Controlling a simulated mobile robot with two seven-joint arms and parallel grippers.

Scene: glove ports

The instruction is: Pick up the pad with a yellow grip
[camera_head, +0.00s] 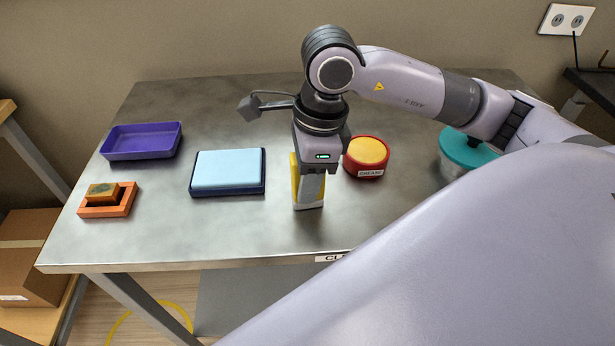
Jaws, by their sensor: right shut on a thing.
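My right gripper (310,184) points down over the middle of the table, with its jaws shut on the pad with a yellow grip (294,179). A pale lower end shows below the jaws, close to the tabletop. I cannot tell whether it touches the table. My left gripper is not in view.
On the metal table (215,232) are a purple tray (140,153), a light-blue pad in a dark-blue tray (228,188), an orange holder with a block (107,211), a red tin with a yellow top (367,172), and a teal-topped container (455,168). The front middle-left is clear.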

